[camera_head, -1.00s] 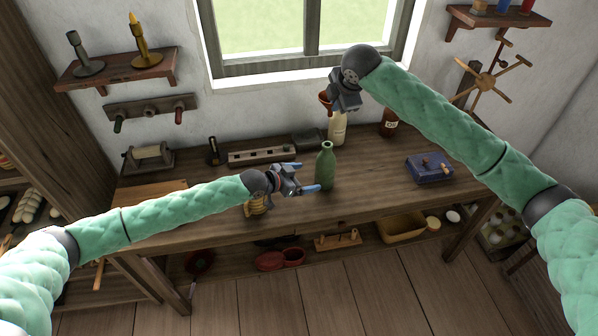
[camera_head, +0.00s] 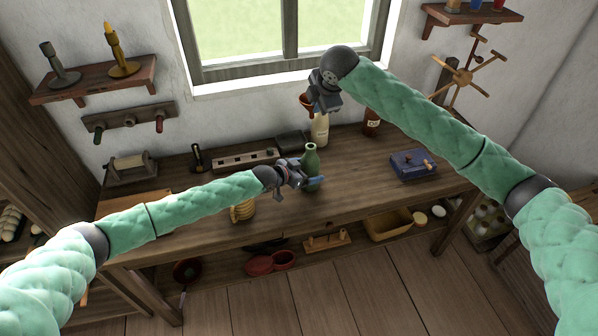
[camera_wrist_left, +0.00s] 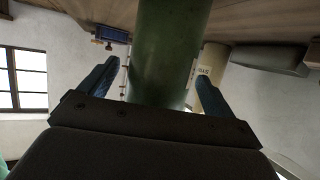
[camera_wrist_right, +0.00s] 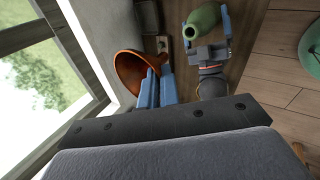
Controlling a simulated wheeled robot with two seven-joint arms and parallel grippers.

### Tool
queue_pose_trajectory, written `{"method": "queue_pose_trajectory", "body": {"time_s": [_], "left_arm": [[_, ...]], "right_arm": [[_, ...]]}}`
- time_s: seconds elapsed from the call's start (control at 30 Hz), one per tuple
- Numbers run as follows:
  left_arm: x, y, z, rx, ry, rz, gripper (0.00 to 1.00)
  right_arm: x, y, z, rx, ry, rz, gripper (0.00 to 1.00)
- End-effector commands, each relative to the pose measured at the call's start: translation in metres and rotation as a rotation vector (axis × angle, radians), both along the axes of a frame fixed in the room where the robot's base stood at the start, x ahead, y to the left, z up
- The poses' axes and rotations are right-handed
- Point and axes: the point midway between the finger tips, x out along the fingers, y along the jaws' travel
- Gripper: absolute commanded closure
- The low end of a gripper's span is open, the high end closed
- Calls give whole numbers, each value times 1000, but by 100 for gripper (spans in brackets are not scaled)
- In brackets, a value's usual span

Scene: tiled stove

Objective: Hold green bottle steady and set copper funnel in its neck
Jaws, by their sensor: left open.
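The green bottle (camera_head: 311,157) stands upright on the wooden workbench. My left gripper (camera_head: 310,178) is open, its fingers on either side of the bottle's body. In the left wrist view the bottle (camera_wrist_left: 168,50) lies between the blue fingers, with a visible gap on the left side. The copper funnel (camera_head: 306,101) is in my right gripper (camera_head: 318,104), above and behind the green bottle. In the right wrist view the fingers are close together on the funnel (camera_wrist_right: 128,72), whose wide mouth shows. The green bottle (camera_wrist_right: 203,18) and left gripper also show there.
A cream bottle (camera_head: 320,131) stands just behind the green bottle, below the right gripper. A brown bottle (camera_head: 371,122) is to its right. A blue box (camera_head: 412,164) lies on the right of the bench. The bench between it and the green bottle is clear.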

Motion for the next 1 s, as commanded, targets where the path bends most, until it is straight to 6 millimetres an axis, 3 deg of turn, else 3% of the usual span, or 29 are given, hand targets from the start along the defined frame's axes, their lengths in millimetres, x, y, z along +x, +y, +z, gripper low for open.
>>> {"method": "queue_pose_trajectory", "body": {"time_s": [0.47,0.57,0.8,0.83,1.0], "left_arm": [[8,-9,-4,0,0,0,10],[8,-9,-4,0,0,0,26],[8,-9,-4,0,0,0,73],[8,-9,-4,0,0,0,77],[8,-9,-4,0,0,0,77]], "right_arm": [[0,0,0,0,0,0,100],[0,0,0,0,0,0,100],[0,0,0,0,0,0,100],[0,0,0,0,0,0,100],[0,0,0,0,0,0,100]]}}
